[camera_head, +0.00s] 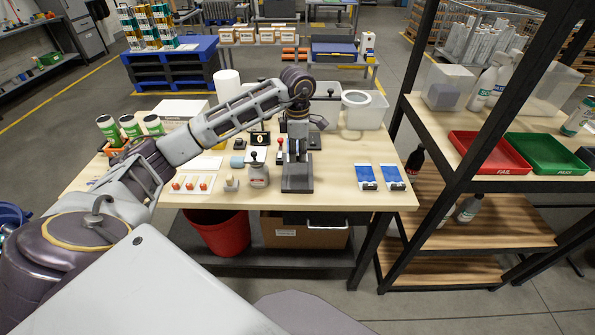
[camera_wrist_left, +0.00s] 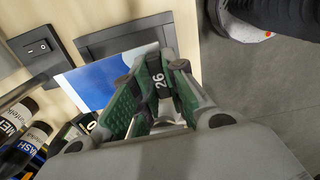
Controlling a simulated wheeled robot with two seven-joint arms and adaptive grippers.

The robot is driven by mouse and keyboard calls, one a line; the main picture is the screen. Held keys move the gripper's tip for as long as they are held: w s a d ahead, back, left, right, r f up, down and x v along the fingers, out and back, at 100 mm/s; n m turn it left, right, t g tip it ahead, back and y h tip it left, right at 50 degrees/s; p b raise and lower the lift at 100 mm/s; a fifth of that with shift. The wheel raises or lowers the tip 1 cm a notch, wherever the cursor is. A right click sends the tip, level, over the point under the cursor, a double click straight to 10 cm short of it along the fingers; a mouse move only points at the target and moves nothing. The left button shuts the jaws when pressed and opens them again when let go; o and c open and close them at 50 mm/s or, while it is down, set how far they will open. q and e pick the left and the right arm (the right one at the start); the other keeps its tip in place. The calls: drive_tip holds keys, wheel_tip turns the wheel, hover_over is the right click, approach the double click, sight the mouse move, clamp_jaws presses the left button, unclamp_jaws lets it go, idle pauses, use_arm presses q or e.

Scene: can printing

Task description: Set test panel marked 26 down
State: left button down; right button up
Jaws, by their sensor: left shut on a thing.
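My left gripper (camera_head: 296,143) is over the back middle of the wooden table, pointing down. In the left wrist view its green-padded fingers (camera_wrist_left: 158,88) are shut on the dark end of the test panel marked 26 (camera_wrist_left: 157,80). The panel's blue and white face (camera_wrist_left: 92,82) reaches out beyond the fingers to the left. It overlaps a dark square frame (camera_wrist_left: 125,38) in that view; I cannot tell whether they touch. My right gripper is not in view.
Two blue and white panels (camera_head: 366,177) lie on the table's right side. Green-labelled bottles (camera_head: 131,127) stand at left. A shelf with red (camera_head: 492,147) and green trays (camera_head: 545,151) is at right.

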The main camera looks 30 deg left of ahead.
use_arm(q)
drive_tip(key=shift+m, duration=0.4)
drive_tip(key=p, duration=0.1)
hover_over(297, 183)
drive_tip(key=shift+w+f, duration=0.15)
drive_tip(key=shift+f, duration=2.95)
drive_tip(key=shift+f+p, duration=0.35)
drive_tip(key=shift+f, duration=1.55)
